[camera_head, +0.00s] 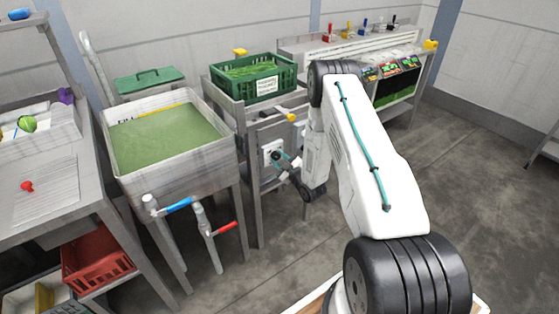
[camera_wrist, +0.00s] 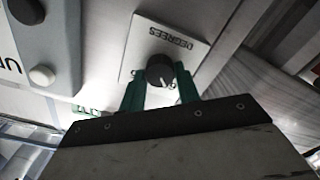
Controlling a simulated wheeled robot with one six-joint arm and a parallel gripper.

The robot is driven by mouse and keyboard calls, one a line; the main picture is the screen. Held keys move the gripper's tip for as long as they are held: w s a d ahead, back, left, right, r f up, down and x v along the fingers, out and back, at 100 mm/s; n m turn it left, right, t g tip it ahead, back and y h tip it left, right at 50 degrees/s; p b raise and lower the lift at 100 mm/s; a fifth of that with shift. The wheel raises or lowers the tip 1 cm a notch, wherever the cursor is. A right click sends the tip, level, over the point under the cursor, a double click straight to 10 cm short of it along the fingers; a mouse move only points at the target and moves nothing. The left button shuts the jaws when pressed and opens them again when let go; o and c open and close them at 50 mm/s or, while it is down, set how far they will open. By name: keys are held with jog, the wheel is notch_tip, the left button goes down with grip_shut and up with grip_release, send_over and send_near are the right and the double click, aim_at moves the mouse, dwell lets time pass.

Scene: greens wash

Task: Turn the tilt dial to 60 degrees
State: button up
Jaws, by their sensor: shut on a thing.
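The tilt dial (camera_wrist: 161,70) is a round black knob with a white pointer mark, in front of a white plate (camera_wrist: 176,42) lettered DEGREES in the wrist view. My gripper (camera_wrist: 160,88) has its two green fingers on either side of the knob, shut on it. The pointer mark points toward the lower right of the picture. The scale numbers are mostly hidden by the knob and fingers. In the head view the dial (camera_head: 277,156) shows small and dark on its white plate (camera_head: 268,147), with my gripper (camera_head: 284,160) at it.
A sink (camera_head: 220,160) of green water stands left of the dial, with a blue-handled tap (camera_head: 178,205) and a red-handled tap (camera_head: 225,228) in front. A green crate (camera_head: 287,82) of greens sits above the dial. A yellow-ended lever (camera_head: 291,117) sticks out nearby. Open floor lies at right.

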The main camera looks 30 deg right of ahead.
dwell(0.3)
jog(key=o, duration=1)
jog(key=shift+s, duration=3.9)
